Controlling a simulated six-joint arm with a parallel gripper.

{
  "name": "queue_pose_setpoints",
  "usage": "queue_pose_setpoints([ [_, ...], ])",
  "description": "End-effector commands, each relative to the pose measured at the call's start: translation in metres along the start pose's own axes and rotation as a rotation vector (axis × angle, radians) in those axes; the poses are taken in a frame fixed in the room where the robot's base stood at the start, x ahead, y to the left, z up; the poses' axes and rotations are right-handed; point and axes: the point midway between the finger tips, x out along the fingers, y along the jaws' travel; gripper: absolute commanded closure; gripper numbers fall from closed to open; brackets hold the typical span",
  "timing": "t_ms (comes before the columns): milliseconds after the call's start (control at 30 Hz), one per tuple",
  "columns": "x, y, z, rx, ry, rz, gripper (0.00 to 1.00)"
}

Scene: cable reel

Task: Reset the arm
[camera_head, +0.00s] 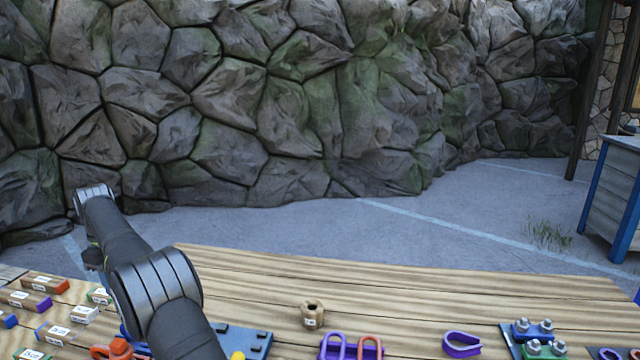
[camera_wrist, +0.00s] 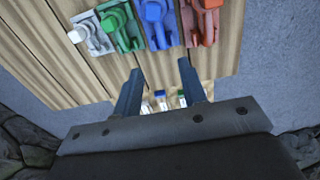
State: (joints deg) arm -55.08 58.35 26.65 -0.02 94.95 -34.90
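My gripper (camera_wrist: 160,92) shows in the wrist view with its two dark fingers apart and nothing between them. It is above the wooden table (camera_wrist: 50,50). Beyond the fingertips lie a grey clamp-like part (camera_wrist: 92,35), a green one (camera_wrist: 122,28), a blue one (camera_wrist: 158,22) and a red-orange one (camera_wrist: 203,22). In the head view my arm rises from the bottom edge and leans to the upper left; the gripper's fingers cannot be made out there. No cable reel can be identified for certain.
On the table (camera_head: 400,285) are several small labelled blocks (camera_head: 45,284) at the left, a wooden nut-like piece (camera_head: 312,315), purple and orange loops (camera_head: 350,346), a purple hook (camera_head: 462,343) and a bolted plate (camera_head: 535,338). A stone wall stands behind. The table's back middle is clear.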

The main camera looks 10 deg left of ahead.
Motion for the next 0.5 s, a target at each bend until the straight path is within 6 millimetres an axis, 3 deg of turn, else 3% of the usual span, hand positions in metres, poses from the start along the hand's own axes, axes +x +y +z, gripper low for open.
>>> queue_pose_setpoints([
  [233,-0.038,0.0,0.0,0.0,0.002,0.001,0.62],
  [500,0.007,-0.001,0.001,0.0,-0.004,-0.002,0.62],
])
